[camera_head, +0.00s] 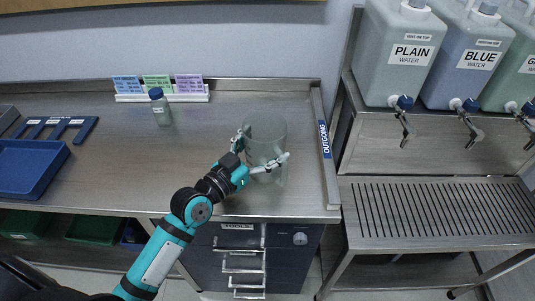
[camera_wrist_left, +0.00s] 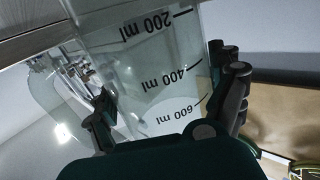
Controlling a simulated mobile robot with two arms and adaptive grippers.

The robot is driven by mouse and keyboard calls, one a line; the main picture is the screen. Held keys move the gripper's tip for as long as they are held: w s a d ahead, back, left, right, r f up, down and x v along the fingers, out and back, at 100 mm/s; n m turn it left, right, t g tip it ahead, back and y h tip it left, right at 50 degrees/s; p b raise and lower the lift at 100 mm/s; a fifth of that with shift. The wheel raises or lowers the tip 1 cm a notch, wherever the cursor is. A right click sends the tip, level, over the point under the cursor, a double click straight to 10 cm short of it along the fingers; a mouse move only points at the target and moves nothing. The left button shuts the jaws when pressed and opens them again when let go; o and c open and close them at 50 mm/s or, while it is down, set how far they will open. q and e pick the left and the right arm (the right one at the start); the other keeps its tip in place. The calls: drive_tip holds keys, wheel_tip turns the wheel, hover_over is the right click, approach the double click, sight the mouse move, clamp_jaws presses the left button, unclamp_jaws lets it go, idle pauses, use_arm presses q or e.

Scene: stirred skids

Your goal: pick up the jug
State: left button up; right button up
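The jug (camera_head: 266,132) is clear and stands upright on the steel counter near its right end. In the left wrist view the jug (camera_wrist_left: 160,70) fills the middle, with upside-down 200, 400 and 600 ml marks. A clear curved part, probably its handle, shows at the left there. My left gripper (camera_head: 264,147) has its fingers spread on either side of the jug. In the wrist view both fingers lie close against its edges; whether they press on it I cannot tell. My right gripper is in neither view.
A small blue-capped bottle (camera_head: 160,107) stands behind and to the left, before a card holder (camera_head: 160,98). A blue tray (camera_head: 30,168) lies at far left. A raised "OUTGOING" edge (camera_head: 325,140) bounds the counter right of the jug. Water containers (camera_head: 402,50) stand beyond.

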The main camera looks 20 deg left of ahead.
use_arm(q)
drive_tip(key=c, duration=0.6)
